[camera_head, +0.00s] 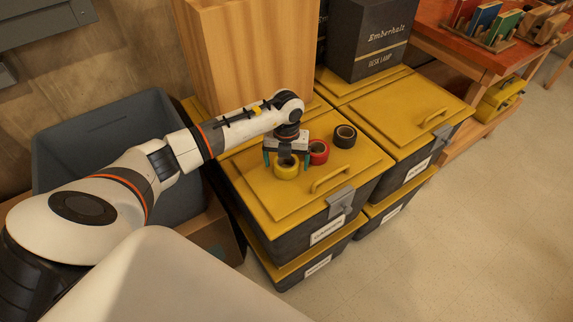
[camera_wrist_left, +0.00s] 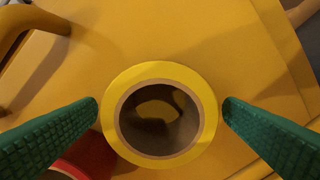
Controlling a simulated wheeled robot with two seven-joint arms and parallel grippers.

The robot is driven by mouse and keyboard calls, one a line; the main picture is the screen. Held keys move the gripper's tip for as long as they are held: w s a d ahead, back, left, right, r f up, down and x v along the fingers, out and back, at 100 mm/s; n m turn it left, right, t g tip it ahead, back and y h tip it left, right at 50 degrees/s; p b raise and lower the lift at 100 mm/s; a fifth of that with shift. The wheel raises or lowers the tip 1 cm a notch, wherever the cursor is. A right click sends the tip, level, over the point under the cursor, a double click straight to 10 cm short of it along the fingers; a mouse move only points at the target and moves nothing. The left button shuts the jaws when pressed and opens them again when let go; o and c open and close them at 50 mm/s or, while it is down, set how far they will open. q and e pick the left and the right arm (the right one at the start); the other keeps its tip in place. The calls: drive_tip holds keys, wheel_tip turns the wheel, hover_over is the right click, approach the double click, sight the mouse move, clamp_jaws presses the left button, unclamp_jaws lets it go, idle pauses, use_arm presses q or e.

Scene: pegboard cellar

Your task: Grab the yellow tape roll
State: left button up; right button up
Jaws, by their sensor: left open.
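The yellow tape roll (camera_head: 285,171) lies on the yellow lid of a storage crate in the head view. In the left wrist view the yellow tape roll (camera_wrist_left: 160,72) lies flat, its brown core and open hole facing up. My left gripper (camera_head: 274,160) is directly above the roll, pointing down, with its jaws open. In the left wrist view its green fingers (camera_wrist_left: 160,112) stand on either side of the roll, with a gap on each side. My right gripper is not in view.
A red tape roll (camera_head: 318,152) lies close beside the yellow one, and a black tape roll (camera_head: 345,136) lies farther right. The lid has a raised handle (camera_head: 331,178). A wooden block (camera_head: 250,50) stands behind, a grey bin (camera_head: 120,130) to the left.

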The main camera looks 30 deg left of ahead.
use_arm(q)
drive_tip(key=shift+f, duration=0.3)
drive_tip(key=c, duration=1.1)
drive_tip(key=shift+r, duration=0.1)
